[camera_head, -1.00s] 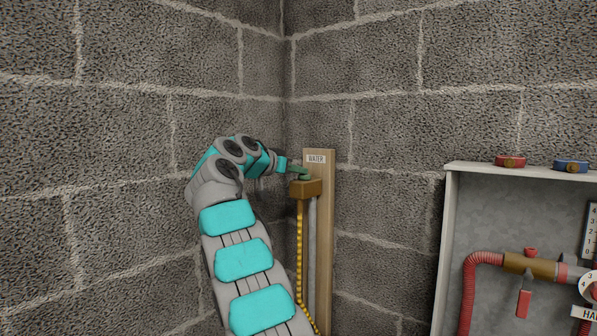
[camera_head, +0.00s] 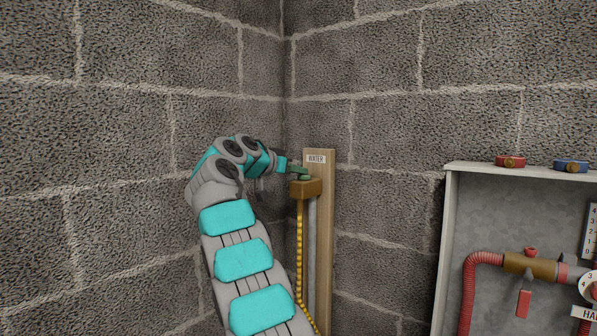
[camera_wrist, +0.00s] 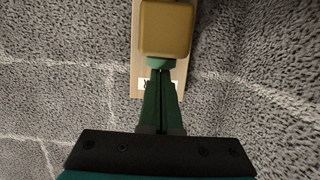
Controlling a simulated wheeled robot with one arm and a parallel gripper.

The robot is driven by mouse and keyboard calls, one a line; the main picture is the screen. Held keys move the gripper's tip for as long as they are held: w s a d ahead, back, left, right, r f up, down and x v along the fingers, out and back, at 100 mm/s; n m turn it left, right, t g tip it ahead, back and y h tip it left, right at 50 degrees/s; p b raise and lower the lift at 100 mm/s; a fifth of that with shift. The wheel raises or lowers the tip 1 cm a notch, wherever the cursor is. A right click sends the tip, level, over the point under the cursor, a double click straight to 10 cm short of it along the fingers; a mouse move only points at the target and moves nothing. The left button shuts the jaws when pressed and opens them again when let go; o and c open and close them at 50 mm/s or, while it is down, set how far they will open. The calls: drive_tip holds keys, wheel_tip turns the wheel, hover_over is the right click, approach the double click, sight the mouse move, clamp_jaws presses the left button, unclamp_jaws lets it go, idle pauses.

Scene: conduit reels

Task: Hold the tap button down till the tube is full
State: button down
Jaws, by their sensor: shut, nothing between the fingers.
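The tap is a brass block (camera_head: 306,188) with a green button (camera_head: 300,178) on top, fixed to a wooden board under a WATER label (camera_head: 316,159). In the wrist view the brass block (camera_wrist: 165,30) and the green button (camera_wrist: 159,63) are straight ahead of the fingertips. My gripper (camera_head: 297,169) is shut and empty, its green fingers at the top of the button. They seem to touch it, but I cannot tell whether it is pressed down. A grey upright tube (camera_head: 312,255) runs down the board below the tap. No water level can be made out in it.
A yellow beaded line (camera_head: 299,250) hangs beside the tube. Block walls meet in a corner just left of the wooden board (camera_head: 325,240). At right, a grey cabinet (camera_head: 448,240) holds red piping (camera_head: 469,290), with a red knob (camera_head: 510,161) and blue knob (camera_head: 570,166) on top.

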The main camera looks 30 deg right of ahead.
drive_tip(key=b+v, duration=0.1)
drive_tip(key=v, duration=0.6)
drive_tip(key=shift+a, duration=0.35)
drive_tip(key=shift+s, duration=0.2)
drive_tip(key=s+a+f+n+g+y, duration=0.2)
drive_tip(key=s+a+f+n+y, duration=0.2)
drive_tip(key=s+f, duration=0.65)
drive_tip(key=s+a+f+n+g+y, duration=0.1)
drive_tip(key=s+a+f+n+y, duration=0.3)
drive_tip(key=s+f, duration=0.6)
drive_tip(key=s+a+f+n+g+y, duration=0.1)
drive_tip(key=s+a+f+n+y, duration=0.1)
drive_tip(key=s+a+f, duration=0.3)
drive_tip(key=s+a+f+n+g+y, duration=0.1)
drive_tip(key=s+a+f, duration=0.5)
drive_tip(key=s, duration=0.8)
drive_tip(key=s+a+f+n+g+y, duration=0.1)
drive_tip(key=s+a+f+n+y, duration=0.2)
drive_tip(key=s+a+f, duration=0.3)
drive_tip(key=s+f, duration=0.3)
drive_tip(key=f, duration=0.2)
drive_tip(key=shift+s+g, duration=0.3)
drive_tip(key=shift+g, duration=0.1)
